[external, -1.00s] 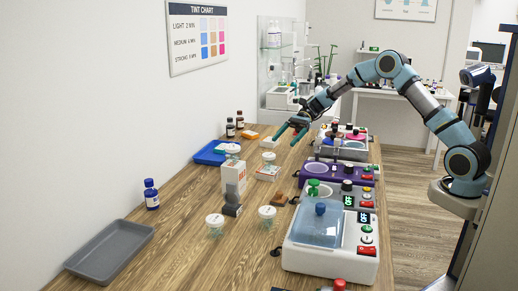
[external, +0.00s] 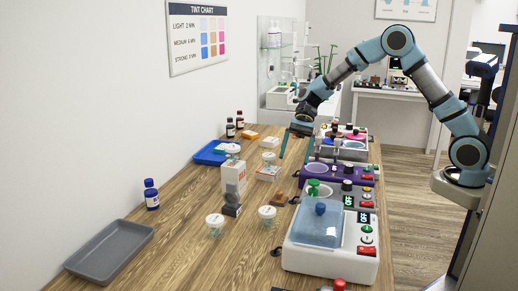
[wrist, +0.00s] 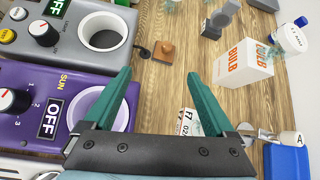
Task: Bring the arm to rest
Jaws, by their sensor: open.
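My gripper (external: 294,159) hangs from my raised, bent arm over the wooden counter, with its fingers pointing down. In the wrist view, its two green fingers (wrist: 158,76) are spread apart with nothing between them. The purple device (wrist: 30,138) with a round opening lies under and to the left of the left finger in that view. A small white labelled box (wrist: 186,122) shows between the fingers, below them and partly hidden by the gripper body.
A white machine with a blue lid (external: 318,226) stands at the front right of the counter (external: 178,205). A white-orange bulb box (external: 234,177), lidded jars (external: 215,225), a blue bottle (external: 151,194) and a grey tray (external: 108,250) stand to the left. The wooden block (wrist: 163,50) lies near the devices.

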